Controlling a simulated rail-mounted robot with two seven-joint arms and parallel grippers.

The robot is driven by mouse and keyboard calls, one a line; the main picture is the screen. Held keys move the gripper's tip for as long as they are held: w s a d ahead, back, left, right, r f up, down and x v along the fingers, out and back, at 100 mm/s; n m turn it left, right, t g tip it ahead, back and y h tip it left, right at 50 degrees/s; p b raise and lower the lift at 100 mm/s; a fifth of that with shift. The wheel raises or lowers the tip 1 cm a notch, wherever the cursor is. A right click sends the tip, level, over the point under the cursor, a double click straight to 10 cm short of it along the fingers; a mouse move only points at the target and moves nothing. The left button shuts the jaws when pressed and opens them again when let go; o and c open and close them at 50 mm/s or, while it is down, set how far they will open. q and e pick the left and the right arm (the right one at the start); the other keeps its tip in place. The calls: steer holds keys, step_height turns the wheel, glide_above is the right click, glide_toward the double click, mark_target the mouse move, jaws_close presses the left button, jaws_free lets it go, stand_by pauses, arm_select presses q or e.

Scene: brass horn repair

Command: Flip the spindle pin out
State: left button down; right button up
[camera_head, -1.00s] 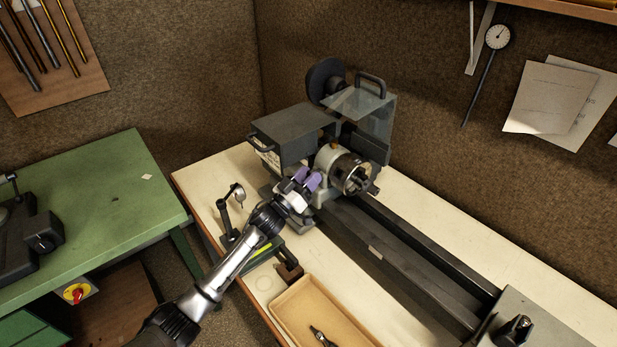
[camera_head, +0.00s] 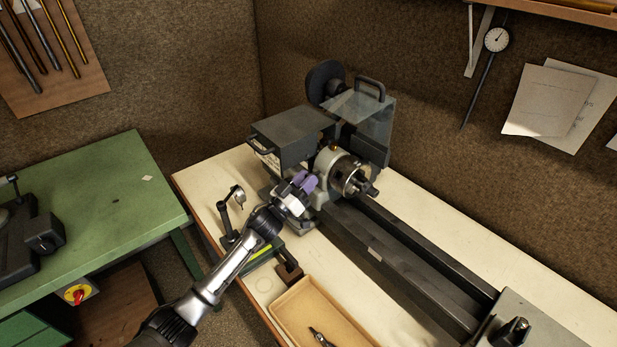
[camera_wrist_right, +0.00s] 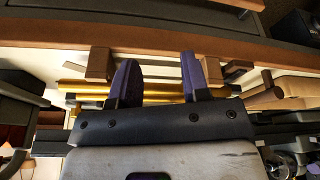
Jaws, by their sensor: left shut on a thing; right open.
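The lathe's grey headstock (camera_head: 292,136) stands on the cream bench, with its round metal chuck (camera_head: 350,177) facing right. My left gripper (camera_head: 307,180), with purple fingers, is at the front of the headstock, just left of the chuck. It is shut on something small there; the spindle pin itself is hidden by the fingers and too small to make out. My right gripper (camera_wrist_right: 156,78) shows only in the right wrist view. Its two purple fingers are apart with nothing held between them.
The lathe bed (camera_head: 400,255) runs to the lower right. A clear guard (camera_head: 362,105) is raised behind the chuck. A dial indicator stand (camera_head: 228,215) and a wooden tray (camera_head: 275,308) are near my left arm. Yellow rods (camera_wrist_right: 150,88) lie beyond my right fingers.

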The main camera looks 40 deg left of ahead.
arm_select(q)
steer(key=shift+s+a+r, duration=0.1)
steer(key=shift+s, duration=0.4)
arm_select(e)
steer(key=shift+a+r, duration=0.1)
steer(key=shift+r, duration=0.45)
arm_select(q)
steer(key=c, duration=1.2)
jaws_free()
steer(key=shift+s, duration=0.15)
steer(key=shift+s+a+f, duration=0.2)
steer(key=shift+s+a, duration=0.1)
steer(key=shift+s, duration=2.15)
steer(key=shift+s+a+f, duration=0.25)
steer(key=shift+s, duration=2.25)
steer(key=shift+s+a+f, duration=0.2)
steer(key=shift+s+a, duration=0.1)
steer(key=shift+s, duration=2.15)
arm_select(e)
steer(key=shift+s, duration=0.1)
